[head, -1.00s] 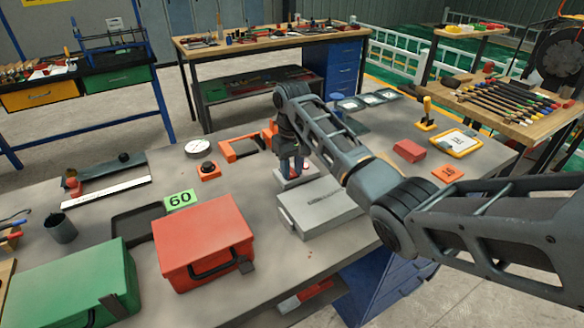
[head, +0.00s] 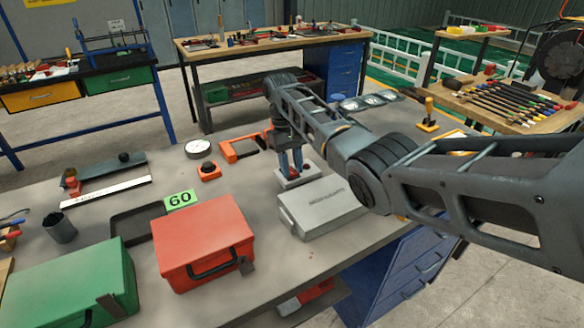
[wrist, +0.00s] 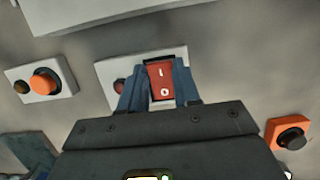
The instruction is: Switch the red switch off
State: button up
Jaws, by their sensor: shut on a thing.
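The red rocker switch (wrist: 161,82), marked I and O, sits on a light grey base plate (wrist: 113,68) on the bench. My gripper (wrist: 160,88) is down at the switch in the wrist view, with one blue finger on each side of it, closed against its sides. In the head view my gripper (head: 291,166) points down at the same plate (head: 296,182), and the switch is mostly hidden between the fingers. I cannot tell from these views which side of the rocker is pressed.
A grey box (head: 322,207) lies just in front of the plate. An orange-based black knob (head: 208,170) and an orange clamp frame (head: 240,149) are to the left. A red case (head: 205,243) and a green case (head: 75,285) stand nearer. An orange button (wrist: 43,82) shows in the wrist view.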

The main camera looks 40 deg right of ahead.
jog(key=o, duration=1.1)
jog(key=shift+c, duration=0.2)
jog(key=p+v, duration=0.1)
jog(key=v, duration=0.5)
jog(key=shift+r, duration=0.1)
jog(key=shift+w+d+r, duration=0.1)
jog(key=shift+w+r, duration=0.05)
jog(key=shift+r, duration=0.2)
jog(key=shift+w+r, duration=0.1)
jog(key=shift+r, duration=0.3)
